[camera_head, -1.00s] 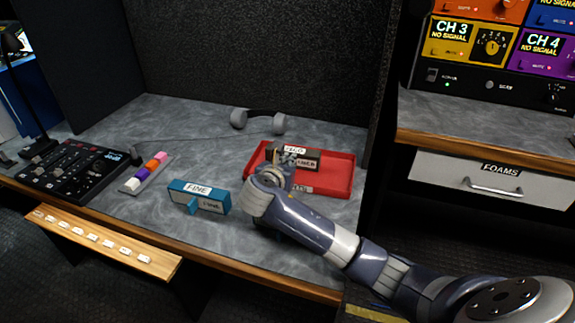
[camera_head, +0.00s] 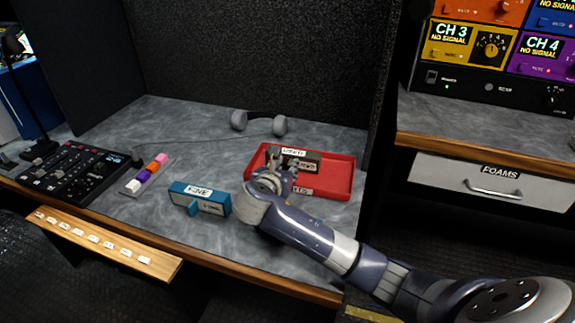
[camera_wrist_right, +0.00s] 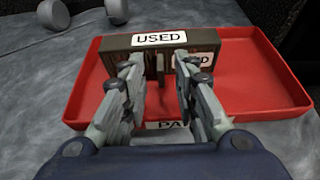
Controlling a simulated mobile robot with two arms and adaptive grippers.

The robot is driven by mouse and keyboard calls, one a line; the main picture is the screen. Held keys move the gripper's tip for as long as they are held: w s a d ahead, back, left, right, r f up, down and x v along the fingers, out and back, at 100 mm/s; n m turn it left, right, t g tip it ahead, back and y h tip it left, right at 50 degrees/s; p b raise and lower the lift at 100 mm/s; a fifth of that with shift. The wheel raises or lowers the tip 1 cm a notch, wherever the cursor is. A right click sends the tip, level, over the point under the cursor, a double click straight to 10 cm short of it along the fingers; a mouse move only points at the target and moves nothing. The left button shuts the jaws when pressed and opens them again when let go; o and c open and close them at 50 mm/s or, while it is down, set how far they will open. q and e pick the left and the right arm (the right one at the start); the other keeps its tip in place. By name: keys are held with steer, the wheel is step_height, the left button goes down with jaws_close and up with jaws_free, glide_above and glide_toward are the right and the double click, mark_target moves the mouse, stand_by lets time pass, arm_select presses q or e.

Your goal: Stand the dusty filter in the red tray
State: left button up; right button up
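The dusty filter is a dark brown block labelled "USED" (camera_wrist_right: 205,44). It also shows in the head view (camera_head: 314,159). It stands upright in the red tray (camera_head: 340,180), toward the tray's back-left part, label side up. The tray also shows in the right wrist view (camera_wrist_right: 270,85). My right gripper (camera_wrist_right: 160,66) is open in front of the filter, with a finger on each side of the filter's thin upright tab (camera_wrist_right: 160,70). Gaps show between tab and fingers. The gripper hides part of the filter in the head view. My left gripper is not in view.
A blue filter labelled "FINE" (camera_head: 199,198) stands left of my right gripper. Grey headphones (camera_head: 259,123) lie behind the tray. A control panel (camera_head: 78,171) and a strip of coloured blocks (camera_head: 150,172) are at the left. A dark partition (camera_head: 260,55) closes the back.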

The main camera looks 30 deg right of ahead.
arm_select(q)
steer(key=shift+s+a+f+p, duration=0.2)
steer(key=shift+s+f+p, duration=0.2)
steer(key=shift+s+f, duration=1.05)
arm_select(e)
steer(key=shift+v, duration=2.55)
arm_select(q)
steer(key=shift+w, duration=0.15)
